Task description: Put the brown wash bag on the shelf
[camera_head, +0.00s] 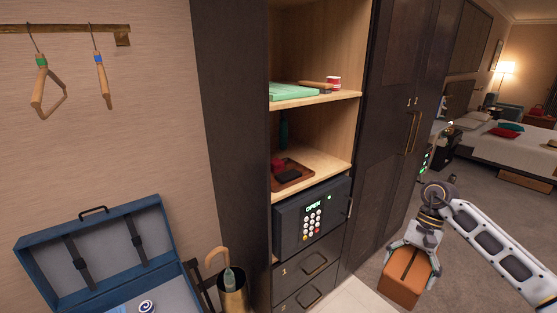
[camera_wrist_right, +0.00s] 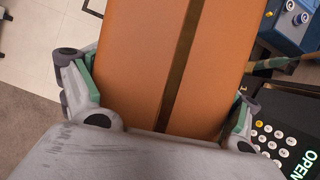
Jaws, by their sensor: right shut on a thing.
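The brown wash bag (camera_head: 408,278) is a box-like orange-brown bag with a dark strip along it. It hangs in my right gripper (camera_head: 415,260), at the lower right of the head view, in front of the dark wardrobe doors. In the right wrist view the bag (camera_wrist_right: 150,75) fills the space between the two fingers, which press on its sides. The wooden shelf unit stands left of the gripper, with an upper shelf (camera_head: 345,97) and a lower shelf (camera_head: 335,161). The bag is apart from both and lower than them. My left gripper is not in view.
The lower one holds a brown tray (camera_head: 303,176) and a dark green bottle (camera_head: 283,130). Below is a safe (camera_head: 290,222). An open blue suitcase (camera_head: 75,235) and an umbrella stand (camera_head: 233,290) are left.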

